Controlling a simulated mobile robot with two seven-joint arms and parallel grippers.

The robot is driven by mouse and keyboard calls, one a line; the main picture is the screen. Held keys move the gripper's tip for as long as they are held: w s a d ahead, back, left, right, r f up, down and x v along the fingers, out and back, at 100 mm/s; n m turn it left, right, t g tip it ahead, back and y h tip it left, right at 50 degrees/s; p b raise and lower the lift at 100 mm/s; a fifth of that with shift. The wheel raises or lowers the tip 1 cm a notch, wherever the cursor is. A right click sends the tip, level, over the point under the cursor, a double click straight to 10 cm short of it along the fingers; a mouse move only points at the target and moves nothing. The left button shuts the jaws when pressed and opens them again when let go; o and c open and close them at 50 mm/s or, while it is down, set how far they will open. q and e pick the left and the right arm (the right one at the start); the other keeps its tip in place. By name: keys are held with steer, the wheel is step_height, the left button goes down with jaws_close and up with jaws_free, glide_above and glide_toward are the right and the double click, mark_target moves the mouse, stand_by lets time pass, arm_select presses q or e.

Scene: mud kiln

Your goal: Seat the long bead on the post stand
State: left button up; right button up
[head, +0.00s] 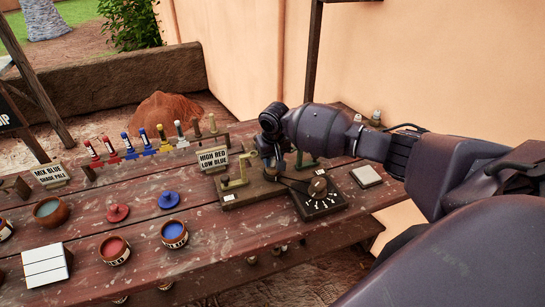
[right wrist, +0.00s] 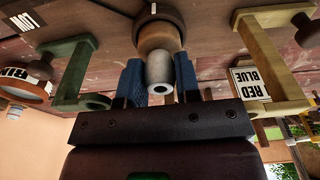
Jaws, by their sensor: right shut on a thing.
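In the right wrist view my right gripper (right wrist: 160,88) is shut on a pale grey cylinder with a hole in its end, which looks like the long bead (right wrist: 158,68). A rounded brown piece (right wrist: 157,37) lies right behind the bead; I cannot tell whether they touch or whether it is the post stand. In the head view my right gripper (head: 272,172) is low over a wooden board, between a yellow bracket (head: 237,172) and a green bracket (head: 305,160). My own arm hides the bead there. My left gripper is not in view.
A black dial panel (head: 319,198) and a pale square pad (head: 366,176) lie right of the board. Paint pots, including a blue one (head: 174,234), a sign (head: 213,158) and a rack of coloured tubes (head: 145,141) stand left. The table's front middle is fairly clear.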

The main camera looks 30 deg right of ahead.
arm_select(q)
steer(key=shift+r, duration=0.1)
arm_select(e)
steer(key=o, duration=0.5)
steer(key=shift+f, duration=0.1)
steer(key=o, duration=0.3)
steer(key=shift+s, duration=0.1)
steer(key=shift+o, duration=1.4)
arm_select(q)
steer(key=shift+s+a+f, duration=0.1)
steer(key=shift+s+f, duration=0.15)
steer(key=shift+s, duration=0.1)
arm_select(e)
steer(key=shift+f, duration=0.1)
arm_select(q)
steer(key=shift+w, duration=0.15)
